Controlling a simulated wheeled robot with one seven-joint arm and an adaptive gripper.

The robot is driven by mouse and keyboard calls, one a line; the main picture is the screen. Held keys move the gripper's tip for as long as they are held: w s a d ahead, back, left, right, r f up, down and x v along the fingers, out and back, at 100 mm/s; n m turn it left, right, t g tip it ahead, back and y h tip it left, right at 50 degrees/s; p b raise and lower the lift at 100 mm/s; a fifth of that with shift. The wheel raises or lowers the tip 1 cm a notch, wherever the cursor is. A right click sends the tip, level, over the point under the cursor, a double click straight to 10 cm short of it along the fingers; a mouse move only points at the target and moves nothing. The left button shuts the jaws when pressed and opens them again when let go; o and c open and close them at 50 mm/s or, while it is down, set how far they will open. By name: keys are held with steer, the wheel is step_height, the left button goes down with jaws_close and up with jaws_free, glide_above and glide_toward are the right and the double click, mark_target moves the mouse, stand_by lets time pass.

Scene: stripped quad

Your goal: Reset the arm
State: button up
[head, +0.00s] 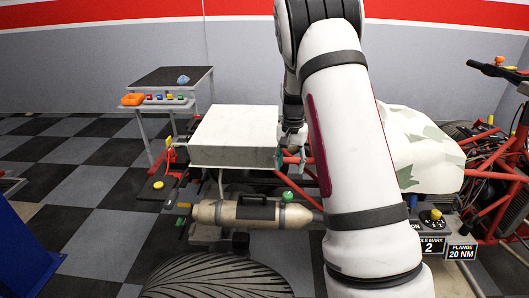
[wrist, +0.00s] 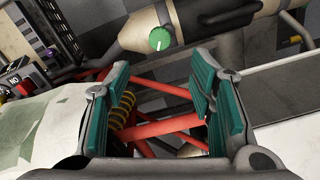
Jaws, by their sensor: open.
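My arm (head: 345,140) reaches from the bottom of the head view up over the stripped quad and hides part of it. My gripper (wrist: 160,95) is open and empty in the wrist view, with its teal-padded fingers apart. Red frame tubes (wrist: 165,126) and a yellow coil spring (wrist: 122,110) show between and behind the fingers. In the head view the gripper is small and partly hidden behind my arm, beside the right edge of the white box-like panel (head: 235,135).
A beige cylinder (head: 250,213) with a green knob (head: 287,196) lies along the quad's near side. A pale patterned cover (head: 420,150) is at right. A tire (head: 215,275) is in front. A small cart (head: 172,82) stands at back left. Checkered floor at left is partly clear.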

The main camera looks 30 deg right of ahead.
steer(key=s+a+r+n+y, duration=0.1)
steer(key=s+a+r+n, duration=0.4)
steer(key=s+a+r, duration=1.2)
steer(key=s+a+n+t+h, duration=0.1)
steer(key=s+a+n, duration=0.2)
steer(key=s, duration=0.8)
steer(key=s+a+n, duration=0.3)
steer(key=s+a, duration=0.1)
steer(key=s, duration=0.7)
step_height(320, 180, up, 19)
steer(key=t+p, duration=0.3)
steer(key=p, duration=1.4)
steer(key=shift+w+r+p, duration=0.2)
steer(key=shift+w+p, duration=0.1)
steer(key=shift+w, duration=0.1)
